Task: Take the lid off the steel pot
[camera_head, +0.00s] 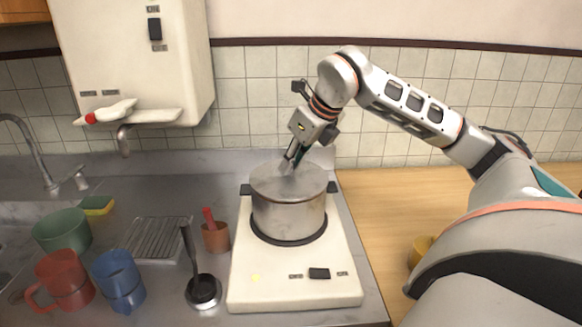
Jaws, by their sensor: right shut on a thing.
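The steel pot (287,215) stands on a white single-burner stove with its dark side handles to left and right. Its lid (270,182) appears flat on top of the rim, with no clear gap visible. My right gripper (288,166) comes down from above and is shut on the lid's knob, which the fingers mostly hide. My left gripper does not show.
The white stove (255,280) sits on a grey counter. A small copper-coloured pot (215,238), a ladle (203,288), a wire rack (155,238), a blue mug (118,280) and a red mug (62,280) stand left.

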